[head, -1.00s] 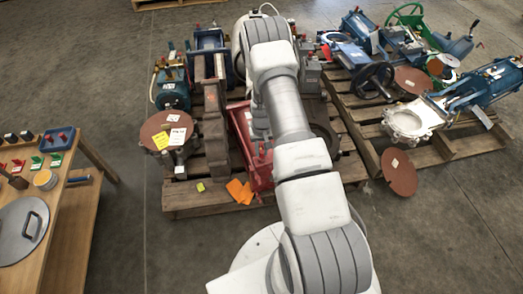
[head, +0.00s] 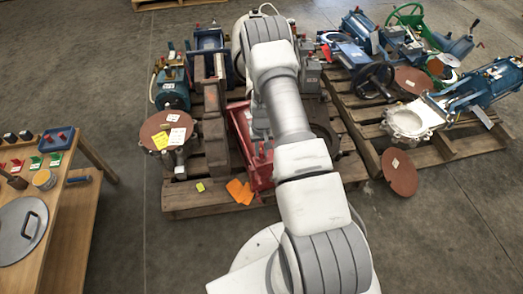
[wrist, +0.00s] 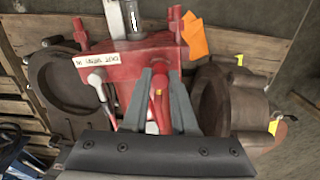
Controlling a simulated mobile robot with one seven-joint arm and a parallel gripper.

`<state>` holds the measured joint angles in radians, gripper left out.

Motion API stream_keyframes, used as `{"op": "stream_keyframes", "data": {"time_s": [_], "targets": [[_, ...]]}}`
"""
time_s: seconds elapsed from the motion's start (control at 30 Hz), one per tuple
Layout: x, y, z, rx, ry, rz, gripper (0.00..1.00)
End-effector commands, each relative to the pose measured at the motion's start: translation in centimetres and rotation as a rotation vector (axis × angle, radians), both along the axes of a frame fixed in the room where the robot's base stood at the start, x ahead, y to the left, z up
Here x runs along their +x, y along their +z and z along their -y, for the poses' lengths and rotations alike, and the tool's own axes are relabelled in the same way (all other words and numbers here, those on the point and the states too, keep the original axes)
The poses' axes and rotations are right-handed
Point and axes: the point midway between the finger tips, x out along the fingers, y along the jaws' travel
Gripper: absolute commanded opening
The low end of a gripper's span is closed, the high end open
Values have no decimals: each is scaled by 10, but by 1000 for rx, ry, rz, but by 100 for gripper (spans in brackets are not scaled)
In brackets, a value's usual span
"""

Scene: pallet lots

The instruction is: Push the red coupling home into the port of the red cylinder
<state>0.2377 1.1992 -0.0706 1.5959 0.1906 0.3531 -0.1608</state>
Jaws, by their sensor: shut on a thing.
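The red cylinder (head: 239,122) lies on the left pallet, partly hidden behind my arm in the head view. Its red end block (wrist: 130,62) fills the upper middle of the wrist view, with a white label and a white elbow fitting on its face. My gripper (wrist: 160,76) is shut on the red coupling (wrist: 157,103), a curved red piece between its two grey fingers. The fingertips and coupling overlap the block's lower right part. The port is hidden, and I cannot tell how far the coupling sits in it. The head view does not show my gripper.
A dark round flange (wrist: 55,82) lies left of the block and a brown hollow casting (wrist: 228,100) close on its right. Orange tags (head: 240,190) lie by the pallet's front. A wooden bench (head: 95,165) stands at left; a second pallet (head: 465,145) stands at right.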

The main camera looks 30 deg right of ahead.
Motion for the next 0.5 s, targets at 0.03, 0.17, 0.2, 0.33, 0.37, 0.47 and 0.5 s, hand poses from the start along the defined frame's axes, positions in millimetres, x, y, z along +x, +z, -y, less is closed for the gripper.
{"op": "stream_keyframes", "data": {"time_s": [0.03,0.17,0.2,0.33,0.37,0.47,0.5], "targets": [[0,-2,0,0,0,0,0],[0,-5,0,0,0,0,0],[0,-6,0,0,0,0,0],[0,-6,0,0,0,1,35],[0,-6,0,0,0,1,40],[0,-6,0,0,0,0,58],[0,-6,0,0,0,0,61]]}}
